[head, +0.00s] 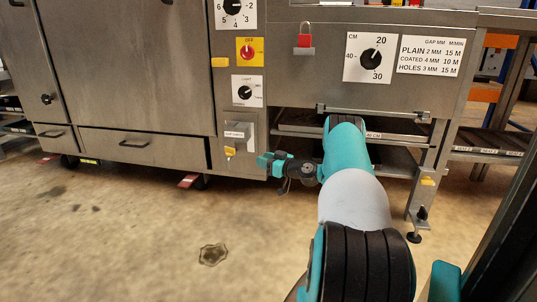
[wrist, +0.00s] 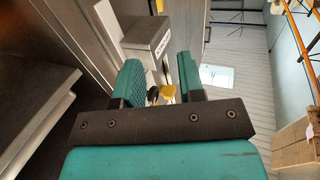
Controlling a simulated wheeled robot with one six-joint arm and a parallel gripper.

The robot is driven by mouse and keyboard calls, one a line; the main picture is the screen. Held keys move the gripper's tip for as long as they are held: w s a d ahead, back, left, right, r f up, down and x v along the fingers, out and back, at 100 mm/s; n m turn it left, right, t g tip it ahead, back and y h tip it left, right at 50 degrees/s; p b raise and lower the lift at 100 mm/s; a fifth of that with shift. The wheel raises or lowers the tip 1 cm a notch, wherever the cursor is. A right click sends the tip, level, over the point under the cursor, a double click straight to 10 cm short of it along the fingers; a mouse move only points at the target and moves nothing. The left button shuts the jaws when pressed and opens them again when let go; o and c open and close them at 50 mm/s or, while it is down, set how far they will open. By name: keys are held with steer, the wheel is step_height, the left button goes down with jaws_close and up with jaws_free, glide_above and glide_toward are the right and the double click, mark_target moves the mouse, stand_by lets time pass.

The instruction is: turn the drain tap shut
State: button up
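A small yellow handle (head: 231,151), which looks like the drain tap, sits under a grey labelled box (head: 238,132) on the machine's lower front. In the wrist view a yellow piece (wrist: 168,91) with a dark part beside it shows beyond and between my fingers, partly hidden by the gripper's body. My gripper (head: 264,161) is just right of the handle in the head view and points left toward it. In the wrist view my gripper (wrist: 160,82) is open, with a clear gap between its teal fingers. I see no contact with the handle.
The grey box also shows in the wrist view (wrist: 150,38), close beyond the left finger. Other yellow pieces are on the machine's upper panel (head: 220,62) and right leg (head: 427,181). Open shelves (head: 300,130) lie behind my arm.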

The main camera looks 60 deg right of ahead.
steer(key=shift+s, duration=0.8)
steer(key=shift+w, duration=0.1)
